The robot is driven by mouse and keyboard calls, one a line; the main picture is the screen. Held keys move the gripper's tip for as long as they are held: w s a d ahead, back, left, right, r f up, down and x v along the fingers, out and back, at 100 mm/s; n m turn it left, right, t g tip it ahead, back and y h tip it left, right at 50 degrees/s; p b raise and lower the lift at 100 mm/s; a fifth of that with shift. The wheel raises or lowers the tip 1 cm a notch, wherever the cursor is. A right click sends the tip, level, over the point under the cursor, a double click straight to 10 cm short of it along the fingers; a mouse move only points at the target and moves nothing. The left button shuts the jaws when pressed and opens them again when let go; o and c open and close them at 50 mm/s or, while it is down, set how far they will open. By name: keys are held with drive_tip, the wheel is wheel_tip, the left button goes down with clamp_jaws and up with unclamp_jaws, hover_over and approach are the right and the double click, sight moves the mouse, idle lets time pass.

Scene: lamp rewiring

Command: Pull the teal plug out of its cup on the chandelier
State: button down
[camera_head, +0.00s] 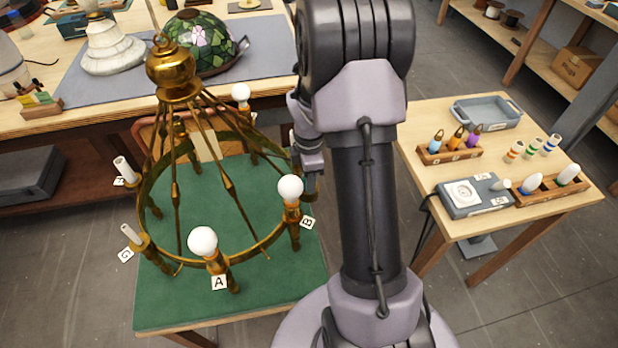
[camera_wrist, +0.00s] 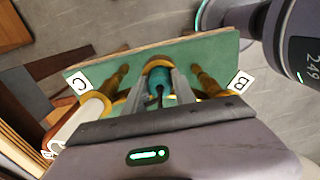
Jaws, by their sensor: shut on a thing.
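The brass chandelier (camera_head: 178,92) stands on a green mat, with white globe bulbs and pale candle sleeves around its ring. In the wrist view, the teal plug (camera_wrist: 158,86) sits between the two grey fingers of my gripper (camera_wrist: 158,80), which is shut on it. A dark cord shows at the plug's near end. The plug is at a brass cup (camera_wrist: 157,62), which curves around its far end. How deep it sits I cannot tell. Tags C (camera_wrist: 81,84) and B (camera_wrist: 240,81) lie on either side. In the head view, my arm hides the plug and the fingertips.
A stained-glass shade (camera_head: 198,42) is on the back bench. The right table (camera_head: 419,115) holds a grey tray (camera_head: 486,111), a tester box (camera_head: 474,196) and bulb racks. Floor lies open between the tables.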

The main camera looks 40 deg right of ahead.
drive_tip(key=shift+r, duration=0.15)
wheel_tip(320, 180, up, 5)
drive_tip(key=p, duration=0.4)
drive_tip(key=shift+f, duration=0.35)
